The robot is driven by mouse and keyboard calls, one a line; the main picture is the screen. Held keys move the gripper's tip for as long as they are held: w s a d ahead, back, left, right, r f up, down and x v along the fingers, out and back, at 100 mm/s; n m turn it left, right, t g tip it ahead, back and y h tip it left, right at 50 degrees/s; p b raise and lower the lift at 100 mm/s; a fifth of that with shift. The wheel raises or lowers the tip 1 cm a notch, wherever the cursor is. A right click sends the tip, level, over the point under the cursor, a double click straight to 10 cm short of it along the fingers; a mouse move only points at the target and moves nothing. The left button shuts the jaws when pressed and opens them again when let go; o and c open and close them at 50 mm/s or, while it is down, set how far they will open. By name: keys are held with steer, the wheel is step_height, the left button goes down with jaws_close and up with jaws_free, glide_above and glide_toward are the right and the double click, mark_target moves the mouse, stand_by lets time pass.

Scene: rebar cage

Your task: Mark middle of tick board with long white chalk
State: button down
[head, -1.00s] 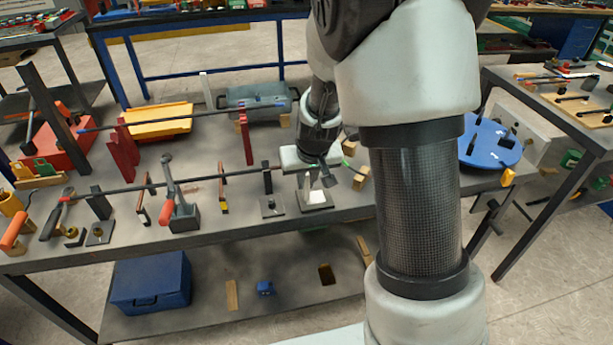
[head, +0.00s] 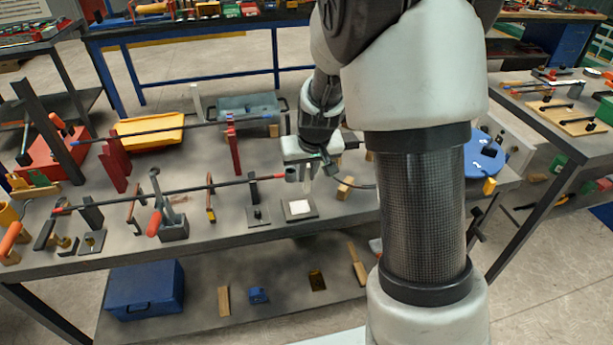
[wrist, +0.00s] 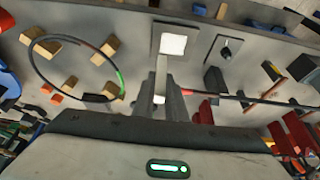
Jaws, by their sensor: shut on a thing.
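The tick board is a dark square plate with a white face (head: 299,206) near the front edge of the table. It also shows at the top of the wrist view (wrist: 173,43). My gripper (head: 310,170) is shut on the long white chalk (head: 307,186), which points down from the fingers. In the wrist view the pale chalk (wrist: 161,80) sticks out between the fingers (wrist: 161,100) towards the board. The chalk appears above and behind the board, apart from it. No mark can be made out on the white face.
A long dark bar (head: 130,194) on supports runs left of the board. A small dark plate with a knob (head: 258,217) stands close on its left. A wooden block (head: 345,188) and a dark cable loop (wrist: 78,96) lie on the other side. A blue round plate (head: 484,155) is at the right.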

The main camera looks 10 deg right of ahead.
steer(key=shift+r+p, duration=0.7)
steer(key=shift+r, duration=0.65)
